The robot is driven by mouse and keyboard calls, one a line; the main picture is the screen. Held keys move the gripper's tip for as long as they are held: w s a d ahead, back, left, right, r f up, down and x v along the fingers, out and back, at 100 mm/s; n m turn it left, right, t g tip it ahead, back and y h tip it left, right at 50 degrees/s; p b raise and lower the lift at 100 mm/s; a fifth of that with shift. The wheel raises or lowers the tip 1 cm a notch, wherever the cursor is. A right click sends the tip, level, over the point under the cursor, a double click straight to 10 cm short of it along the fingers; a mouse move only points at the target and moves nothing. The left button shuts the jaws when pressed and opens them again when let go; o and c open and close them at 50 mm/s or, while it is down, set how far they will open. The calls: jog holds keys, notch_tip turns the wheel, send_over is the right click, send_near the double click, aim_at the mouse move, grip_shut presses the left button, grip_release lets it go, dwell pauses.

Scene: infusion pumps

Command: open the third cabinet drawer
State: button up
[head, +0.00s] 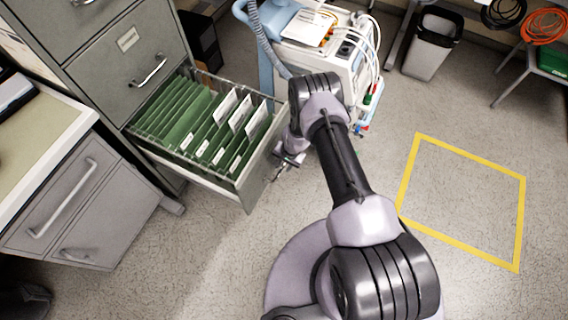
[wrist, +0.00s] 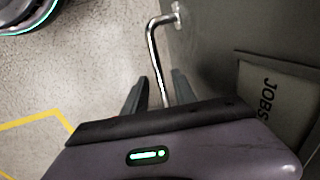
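The grey filing cabinet (head: 95,70) stands at the upper left in the head view. Its drawer (head: 250,187) below two shut drawer fronts is pulled well out, showing green hanging folders (head: 195,125) with white tabs. In the wrist view the drawer front (wrist: 215,40) carries a metal bar handle (wrist: 153,55) and a label reading "JOBS" (wrist: 270,100). My gripper (wrist: 160,88) is at this handle, one finger on each side of the bar, with gaps showing, so it looks open. In the head view my gripper (head: 288,160) is at the drawer's front, its fingers partly hidden.
A desk with drawers (head: 70,205) stands at the left. A medical cart (head: 325,50) with tubes stands behind my arm. A bin (head: 433,45) is at the back. The floor inside the yellow outline (head: 470,200) at right is clear.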

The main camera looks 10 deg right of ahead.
notch_tip(320, 180, up, 17)
jog(key=s+d+p, duration=0.2)
jog(key=p, duration=0.4)
jog(key=shift+d+p, duration=0.35)
jog(key=w+a+r+n+t+y, duration=0.1)
jog(key=a+r, duration=0.1)
jog(key=r, duration=1.4)
jog(key=w+a+r+n+t+y, duration=0.1)
jog(key=a+r+t, duration=0.15)
jog(key=r, duration=1.35)
jog(key=s+r+n+b, duration=0.1)
jog(key=s+r+b, duration=0.1)
jog(key=s+r, duration=1.35)
jog(key=s+d+r+h, duration=0.1)
jog(key=s, duration=0.8)
jog(key=shift+s+t+h, duration=0.2)
jog(key=shift+t+h, duration=0.2)
jog(key=shift+t, duration=0.05)
